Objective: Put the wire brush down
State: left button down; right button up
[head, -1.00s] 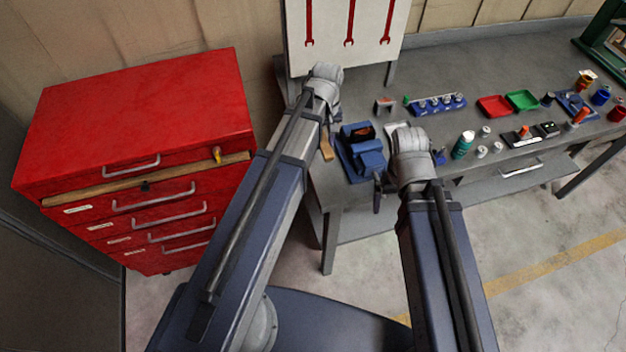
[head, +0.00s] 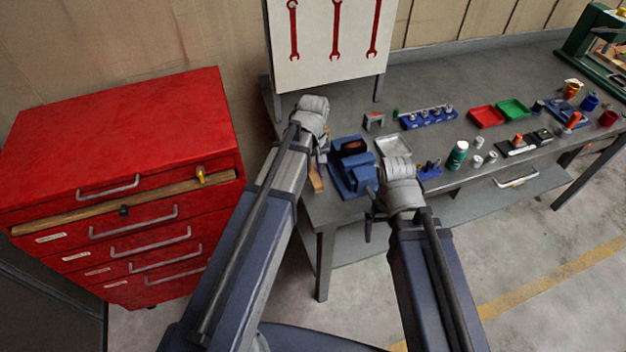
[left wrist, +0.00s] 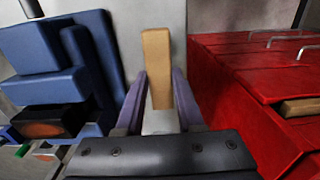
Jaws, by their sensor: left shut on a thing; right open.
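The wire brush shows as a tan wooden handle (head: 316,178) at the left end of the workbench, beside the blue vise. My left gripper (head: 321,152) is shut on it. In the left wrist view the handle (left wrist: 157,65) stands between the two fingers of my left gripper (left wrist: 158,92). The bristles are not visible, and I cannot tell whether the brush touches the bench. My right gripper (head: 378,196) is open over the bench's front edge, right of the vise; its fingers are mostly hidden by the wrist.
The blue vise (head: 347,174) is close right of the brush. The workbench (head: 458,106) has a grey tray (head: 393,145), a blue socket rack (head: 428,117), red (head: 486,117) and green (head: 513,109) trays, and a green can (head: 457,155). A red tool chest (head: 120,125) stands left.

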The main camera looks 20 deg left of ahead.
aim_at(313, 173)
pick_arm(q)
jog(key=shift+f+b, duration=1.3)
jog(key=shift+f, duration=0.3)
jog(key=shift+f, duration=0.2)
jog(key=c, duration=0.5)
grip_release()
jog(key=shift+r, duration=0.1)
notch_tip(313, 173, up, 12)
jog(key=p, duration=1.2)
jog(key=shift+r, duration=0.15)
jog(key=s+d+m, duration=0.3)
jog(key=s, duration=0.2)
jog(key=s+d+m, duration=0.4)
jog(key=s+d+m+y, duration=0.1)
jog(key=s+d+m, duration=0.2)
jog(key=s, duration=0.2)
jog(key=shift+s+d+m, duration=0.3)
jog(key=shift+d, duration=0.05)
